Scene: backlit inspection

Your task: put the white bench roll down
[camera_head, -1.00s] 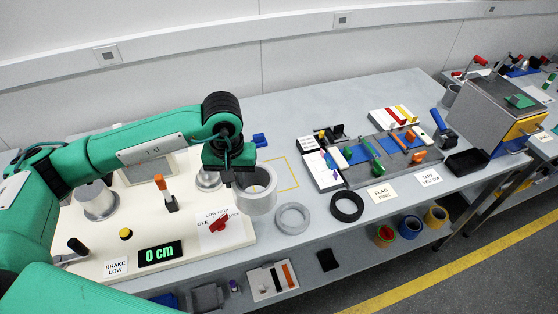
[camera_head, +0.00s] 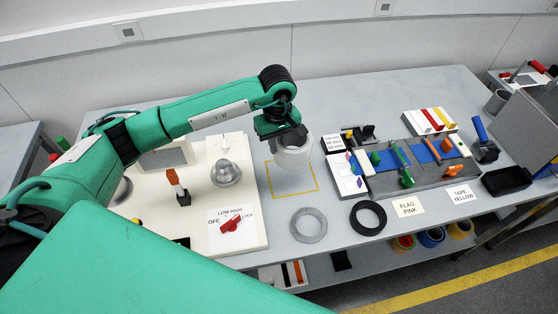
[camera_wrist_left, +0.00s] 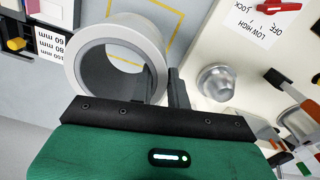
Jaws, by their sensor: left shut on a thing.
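The white bench roll (camera_head: 293,160) hangs from my left gripper (camera_head: 284,138) in the head view, with its open end up. It is above or at the yellow outlined square (camera_head: 318,188) on the bench; I cannot tell whether it touches the surface. In the left wrist view the roll (camera_wrist_left: 98,48) shows as a pale ring with a hollow core. My left gripper (camera_wrist_left: 163,88) is shut on the roll's wall. My right gripper is not in view.
A grey ring (camera_head: 308,225) and a black ring (camera_head: 368,217) lie in front of the square. A cream panel (camera_head: 240,180) with a metal dome (camera_head: 225,172) and red knob (camera_head: 231,226) stands to the left. A tool board (camera_head: 420,175) stands to the right.

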